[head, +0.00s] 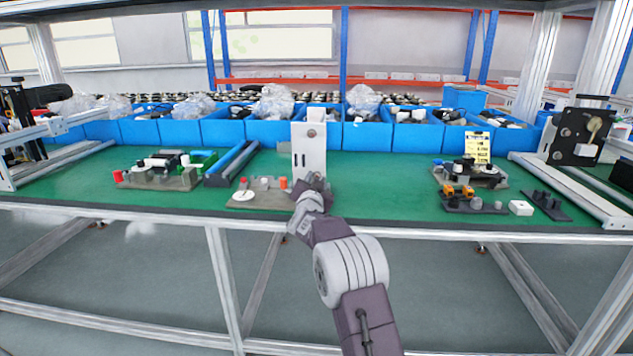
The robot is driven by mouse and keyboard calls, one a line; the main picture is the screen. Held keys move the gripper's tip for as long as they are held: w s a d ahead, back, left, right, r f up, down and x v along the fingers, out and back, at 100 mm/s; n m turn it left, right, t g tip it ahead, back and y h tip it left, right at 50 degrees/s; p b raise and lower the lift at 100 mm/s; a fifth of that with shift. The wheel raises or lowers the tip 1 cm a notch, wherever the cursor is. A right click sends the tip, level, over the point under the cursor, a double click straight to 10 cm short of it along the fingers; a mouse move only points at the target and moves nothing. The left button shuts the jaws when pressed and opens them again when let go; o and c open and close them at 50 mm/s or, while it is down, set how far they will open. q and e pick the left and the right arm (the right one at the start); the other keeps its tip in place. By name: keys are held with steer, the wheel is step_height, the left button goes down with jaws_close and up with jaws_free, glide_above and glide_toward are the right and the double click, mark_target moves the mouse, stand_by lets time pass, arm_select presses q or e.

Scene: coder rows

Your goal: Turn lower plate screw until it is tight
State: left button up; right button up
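A pale upright plate (297,155) stands near the middle of the green bench, on or behind a tan base (255,205). A round dark knob or screw head (311,133) shows on its upper part, and dark slots show below. My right gripper (316,181) is at the plate's lower right front, touching it or very close. The gripper covers that lower part, so I cannot make out a lower screw. The fingers are too small and overlapped to tell whether they are open or shut. My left gripper is out of view.
Blue bins (226,131) line the back of the bench. A grey fixture (160,178) stands left, and dark fixtures (470,203) with a yellow sign (478,147) stand right. The green bench top (385,185) is clear just right of my gripper.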

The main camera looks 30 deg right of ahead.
steer(key=n+p, duration=0.6)
steer(key=p, duration=0.1)
steer(key=n+p, duration=0.2)
steer(key=p, duration=0.2)
steer(key=shift+r+n, duration=0.3)
steer(key=shift+n, duration=0.1)
steer(key=shift+f+n, duration=0.15)
steer(key=shift+n, duration=0.25)
steer(key=shift+f, duration=0.2)
